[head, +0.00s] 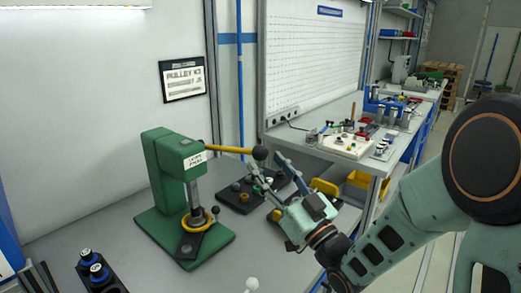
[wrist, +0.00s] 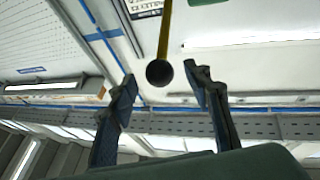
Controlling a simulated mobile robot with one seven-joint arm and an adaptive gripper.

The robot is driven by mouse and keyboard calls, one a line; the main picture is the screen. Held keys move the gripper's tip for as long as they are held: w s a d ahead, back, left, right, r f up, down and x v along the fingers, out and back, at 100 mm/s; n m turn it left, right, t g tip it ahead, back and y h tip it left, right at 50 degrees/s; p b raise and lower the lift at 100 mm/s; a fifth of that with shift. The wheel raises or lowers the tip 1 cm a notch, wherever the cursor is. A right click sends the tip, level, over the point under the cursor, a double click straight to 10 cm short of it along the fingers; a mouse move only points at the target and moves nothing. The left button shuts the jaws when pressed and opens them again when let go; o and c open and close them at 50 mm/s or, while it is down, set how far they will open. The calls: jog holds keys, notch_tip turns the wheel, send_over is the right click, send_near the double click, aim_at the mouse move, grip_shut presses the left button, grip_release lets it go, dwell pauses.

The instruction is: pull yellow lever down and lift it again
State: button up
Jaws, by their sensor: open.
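The yellow lever (head: 228,149) sticks out to the right from the green press (head: 166,160) in the head view, roughly level, with a dark ball knob (head: 260,153) at its end. In the wrist view the lever (wrist: 165,32) comes down from the top edge, and its knob (wrist: 159,73) shows between my two fingers. My gripper (head: 266,168) is open, with its fingertips close to the knob. The wrist view shows a finger on each side of the knob (wrist: 160,88). I cannot tell whether either finger touches it.
A dark tray (head: 238,200) with small parts lies on the grey table beneath my gripper. A yellow ring (head: 200,222) sits around the press's lower part. A black holder with bottles (head: 97,272) stands at the front left. A yellow object (head: 324,187) is behind my gripper.

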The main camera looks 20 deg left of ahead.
aim_at(260, 154)
jog(key=shift+x, duration=2.25)
jog(key=shift+c, duration=0.3)
jog(key=shift+d, duration=0.1)
grip_shut()
